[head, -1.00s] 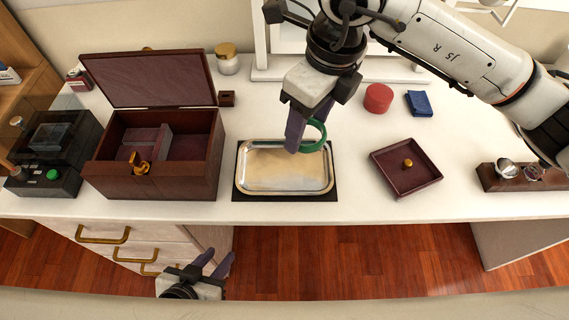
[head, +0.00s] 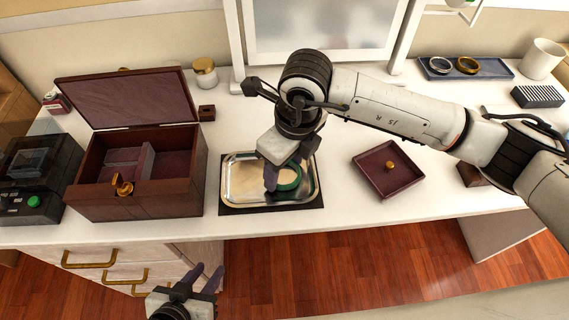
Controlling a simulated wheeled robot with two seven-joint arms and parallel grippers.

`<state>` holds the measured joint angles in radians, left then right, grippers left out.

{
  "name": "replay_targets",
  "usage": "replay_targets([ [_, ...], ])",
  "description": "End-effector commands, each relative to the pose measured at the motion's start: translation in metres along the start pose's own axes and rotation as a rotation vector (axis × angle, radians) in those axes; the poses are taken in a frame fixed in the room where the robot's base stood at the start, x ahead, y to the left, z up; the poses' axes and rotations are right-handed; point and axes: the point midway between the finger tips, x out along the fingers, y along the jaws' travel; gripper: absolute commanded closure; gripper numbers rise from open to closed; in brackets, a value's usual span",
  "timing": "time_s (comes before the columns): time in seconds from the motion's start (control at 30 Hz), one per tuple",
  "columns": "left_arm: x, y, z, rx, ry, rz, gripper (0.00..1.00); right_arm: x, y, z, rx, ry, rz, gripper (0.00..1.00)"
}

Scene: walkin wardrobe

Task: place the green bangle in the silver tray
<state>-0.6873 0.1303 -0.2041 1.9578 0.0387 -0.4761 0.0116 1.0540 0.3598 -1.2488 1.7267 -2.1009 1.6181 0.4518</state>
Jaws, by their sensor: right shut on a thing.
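The silver tray (head: 236,196) lies on a dark mat on the white counter, right of the wooden jewelry box. The green bangle (head: 296,181) is over the right part of the tray, low near its surface; I cannot tell whether it touches the tray floor. My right gripper (head: 272,186) points down over the tray and is shut on the bangle's left side. My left gripper (head: 207,280) is open and empty in front of the counter's edge, below the tray.
The open jewelry box (head: 137,170) stands left of the tray. A maroon dish (head: 376,178) with a gold ring lies to the right. A blue tray (head: 490,68) with bangles, a white cup (head: 541,59) and a mirror (head: 322,30) are at the back.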

Motion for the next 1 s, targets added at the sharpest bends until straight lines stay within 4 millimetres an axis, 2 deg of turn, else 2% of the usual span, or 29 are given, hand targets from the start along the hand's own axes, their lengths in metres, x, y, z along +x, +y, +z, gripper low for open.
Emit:
replay_targets([
  [0.23, 0.004, 0.0, 0.004, 0.001, 0.001, 0.0, 0.69, 0.004, 0.0, -0.001, 0.0, -0.001, 0.0, 0.67],
  [0.27, 0.002, 0.0, 0.002, 0.001, 0.0, 0.0, 0.69, 0.002, 0.0, 0.0, 0.0, -0.001, 0.0, 0.39],
  [0.33, 0.002, 0.0, 0.002, 0.002, 0.0, 0.0, 0.69, 0.002, 0.0, 0.0, 0.0, 0.0, 0.0, 0.28],
  [0.37, 0.002, 0.0, 0.001, 0.002, 0.001, 0.0, 0.69, 0.002, 0.0, 0.0, 0.0, 0.0, 0.0, 0.26],
  [0.63, 0.001, 0.001, -0.001, 0.002, 0.005, 0.001, 0.69, 0.001, 0.0, 0.0, 0.0, 0.0, 0.0, 0.26],
  [0.77, -0.001, 0.001, -0.003, 0.001, 0.005, 0.002, 0.69, -0.006, 0.0, 0.001, 0.0, -0.002, 0.0, 0.26],
  [1.0, 0.0, 0.001, 0.001, 0.0, -0.001, 0.002, 0.69, -0.053, -0.001, 0.002, -0.001, -0.006, -0.002, 0.26],
])
